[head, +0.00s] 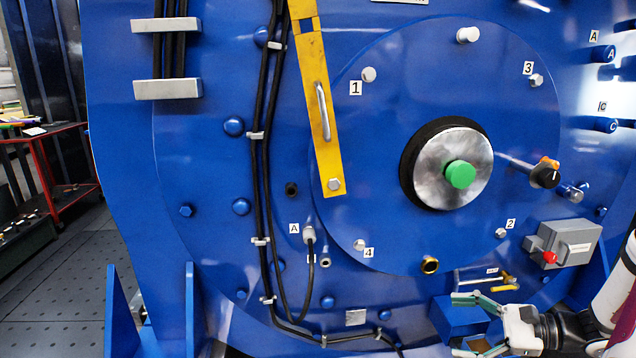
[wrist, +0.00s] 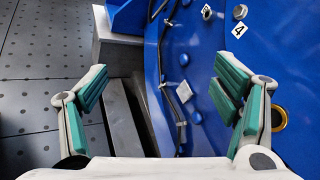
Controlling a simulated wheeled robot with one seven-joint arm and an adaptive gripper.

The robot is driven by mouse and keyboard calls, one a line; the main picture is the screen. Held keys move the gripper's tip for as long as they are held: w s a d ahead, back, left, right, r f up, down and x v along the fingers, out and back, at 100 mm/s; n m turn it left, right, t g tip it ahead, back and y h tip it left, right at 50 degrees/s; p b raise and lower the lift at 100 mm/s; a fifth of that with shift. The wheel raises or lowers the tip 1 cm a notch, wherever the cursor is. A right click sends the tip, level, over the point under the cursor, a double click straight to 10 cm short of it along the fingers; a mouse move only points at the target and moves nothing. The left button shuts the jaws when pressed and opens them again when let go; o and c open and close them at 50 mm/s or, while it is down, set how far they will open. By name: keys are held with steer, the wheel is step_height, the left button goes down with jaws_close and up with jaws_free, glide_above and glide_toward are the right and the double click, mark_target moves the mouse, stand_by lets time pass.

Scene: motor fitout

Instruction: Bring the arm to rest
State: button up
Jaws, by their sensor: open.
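My gripper (head: 468,323) is at the lower right in the head view, in front of the lower part of the big blue motor housing (head: 215,165). Its green-padded fingers also show in the wrist view (wrist: 160,98), spread wide apart with nothing between them. Between and beyond the fingers, the wrist view shows the floor, a grey block and the blue housing. My white arm enters from the right edge in the head view.
A yellow bar (head: 325,120) crosses the round cover.

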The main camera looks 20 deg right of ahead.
steer(key=s+a+r+n+g+h, duration=0.1)
steer(key=s+a+r+n+g, duration=0.1)
steer(key=a+r+n+g, duration=0.6)
steer(key=s+a+r+n+g+h, duration=0.1)
steer(key=s+a+r+n+g, duration=0.15)
steer(key=a+r, duration=0.65)
steer(key=s+a+r+n+h, duration=0.1)
steer(key=s+a+n+h, duration=0.45)
steer(key=s, duration=0.25)
steer(key=s+a+n+h, duration=0.4)
steer(key=s+n, duration=0.2)
steer(key=s, duration=0.2)
step_height(320, 180, up, 28)
steer(key=t+p, duration=0.4)
steer(key=p, duration=2.2)
steer(key=shift+d+f, duration=0.15)
steer(key=shift+d, duration=0.3)
